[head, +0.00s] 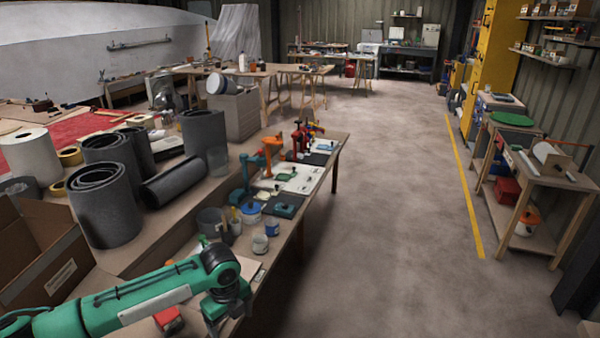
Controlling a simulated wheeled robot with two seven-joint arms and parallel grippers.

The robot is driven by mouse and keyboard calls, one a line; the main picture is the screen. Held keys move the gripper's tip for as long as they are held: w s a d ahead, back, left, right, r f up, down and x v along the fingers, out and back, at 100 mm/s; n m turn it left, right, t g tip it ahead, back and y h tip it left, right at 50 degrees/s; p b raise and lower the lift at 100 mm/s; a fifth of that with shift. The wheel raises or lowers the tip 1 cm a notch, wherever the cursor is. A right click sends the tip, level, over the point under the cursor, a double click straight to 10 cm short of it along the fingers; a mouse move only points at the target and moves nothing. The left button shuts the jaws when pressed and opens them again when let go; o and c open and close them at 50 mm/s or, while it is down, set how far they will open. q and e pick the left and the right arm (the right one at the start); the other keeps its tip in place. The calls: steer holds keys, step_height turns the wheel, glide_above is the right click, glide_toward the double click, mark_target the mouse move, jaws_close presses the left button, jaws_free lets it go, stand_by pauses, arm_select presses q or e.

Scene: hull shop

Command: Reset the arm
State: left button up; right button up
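My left arm, green with dark joints, comes in from the lower left and reaches over the near end of the long bench. My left gripper (228,308) hangs at its end, low in the picture by the bench's right edge. Its fingertips are not clear enough to tell whether it is open or shut, and I see nothing held in it. My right arm and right gripper are not in view.
The bench holds cups (260,244), a red item (168,318) beside my arm, dark rolls (104,205) and a cardboard box (45,255). Small orange clamps or tools (272,150) stand farther along. The floor (400,220) to the right is clear up to a wooden cart (545,180).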

arm_select(q)
steer(key=w+f+n+t+h, duration=0.3)
steer(key=f+n, duration=0.6)
steer(key=f, duration=0.9)
steer(key=s+a+f+n+y, duration=0.1)
steer(key=s+a+f+n, duration=0.15)
steer(key=s+f, duration=0.45)
steer(key=s+a+f+n, duration=0.2)
steer(key=f+n, duration=0.2)
steer(key=f, duration=0.7)
steer(key=s+a+f+n+y, duration=0.1)
steer(key=s+a+f+n, duration=0.15)
steer(key=s+f, duration=0.65)
steer(key=s+a+f+n+y, duration=0.1)
steer(key=s+a+f+n, duration=0.3)
steer(key=s, duration=0.9)
steer(key=s+f+n+g, duration=0.1)
steer(key=s+f, duration=0.2)
steer(key=s, duration=0.7)
steer(key=s+d+f+n+g, duration=0.1)
steer(key=s+f, duration=0.2)
steer(key=s, duration=0.8)
steer(key=shift+s+d+f, duration=0.15)
steer(key=shift+s+d, duration=0.05)
steer(key=shift+d, duration=0.1)
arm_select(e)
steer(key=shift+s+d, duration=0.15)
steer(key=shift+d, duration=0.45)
